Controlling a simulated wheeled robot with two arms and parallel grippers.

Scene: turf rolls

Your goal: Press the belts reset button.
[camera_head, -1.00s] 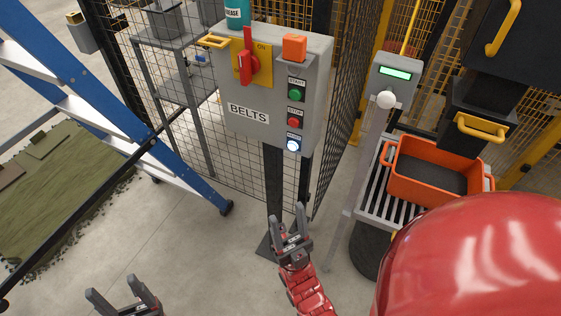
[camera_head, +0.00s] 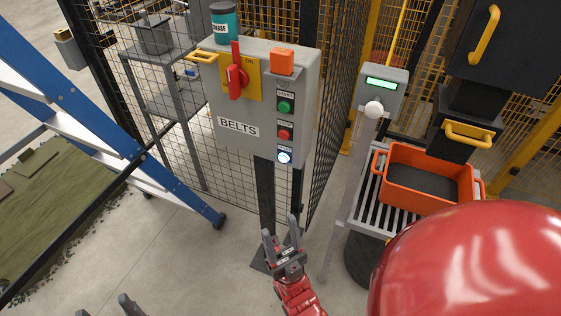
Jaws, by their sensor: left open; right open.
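The grey BELTS box (camera_head: 230,142) stands on a dark post in front of the mesh fence. Its right side carries a green start button (camera_head: 285,106), a red stop button (camera_head: 284,134) and, lowest, a lit white-blue reset button (camera_head: 284,157). A red rotary handle (camera_head: 237,76) sits on a yellow plate. My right gripper (camera_head: 281,237) is open and empty, below the box and well below the reset button, apart from it. My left gripper (camera_head: 108,306) is open at the bottom edge, with only its fingertips showing.
A blue stepladder (camera_head: 110,120) stands left, beside green turf (camera_head: 55,200). At right are a grey panel with a green display (camera_head: 381,84) and an orange crate (camera_head: 379,163) on a roller stand.

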